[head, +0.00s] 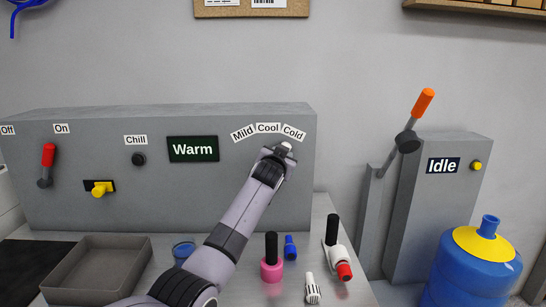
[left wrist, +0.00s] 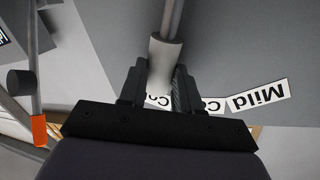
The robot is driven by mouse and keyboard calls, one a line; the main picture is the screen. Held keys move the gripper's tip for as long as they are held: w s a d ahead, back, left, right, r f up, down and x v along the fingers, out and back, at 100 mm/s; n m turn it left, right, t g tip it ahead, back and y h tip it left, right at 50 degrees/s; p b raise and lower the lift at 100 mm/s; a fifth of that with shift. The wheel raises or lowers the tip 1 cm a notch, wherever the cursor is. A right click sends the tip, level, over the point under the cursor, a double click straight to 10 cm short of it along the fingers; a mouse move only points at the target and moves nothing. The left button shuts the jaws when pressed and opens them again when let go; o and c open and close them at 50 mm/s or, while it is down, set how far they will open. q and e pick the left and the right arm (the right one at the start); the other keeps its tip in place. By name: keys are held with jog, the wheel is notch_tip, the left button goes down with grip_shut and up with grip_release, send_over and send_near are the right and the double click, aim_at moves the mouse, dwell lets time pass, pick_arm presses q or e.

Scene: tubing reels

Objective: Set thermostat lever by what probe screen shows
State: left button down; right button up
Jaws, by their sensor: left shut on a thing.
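The probe screen (head: 193,149) on the grey panel reads "Warm". To its right are the labels Mild (head: 242,133), Cool (head: 268,127) and Cold (head: 293,132) in an arc. My left gripper (head: 284,150) is just below the Cold label and hides most of the thermostat lever. In the left wrist view, the gripper (left wrist: 162,88) is shut on the lever's pale grip (left wrist: 164,58), with the rod (left wrist: 173,18) running up. The grip points toward the Cold label, which is partly hidden between the fingers. My right gripper is out of view.
The panel also has a red lever (head: 47,158), a yellow switch (head: 100,189) and a black knob (head: 138,159) under Chill. An empty grey tray (head: 68,295), pink bottle (head: 271,262) and other small items stand below. An orange-handled lever (head: 423,103) and an "Idle" screen (head: 443,165) are right.

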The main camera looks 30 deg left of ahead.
pick_arm(q)
jog(key=shift+w+d+f+m, duration=0.1)
jog(key=shift+w+d+m, duration=0.05)
jog(key=shift+d+m, duration=0.15)
jog(key=c, duration=0.8)
grip_release()
jog(key=shift+v, duration=3.55)
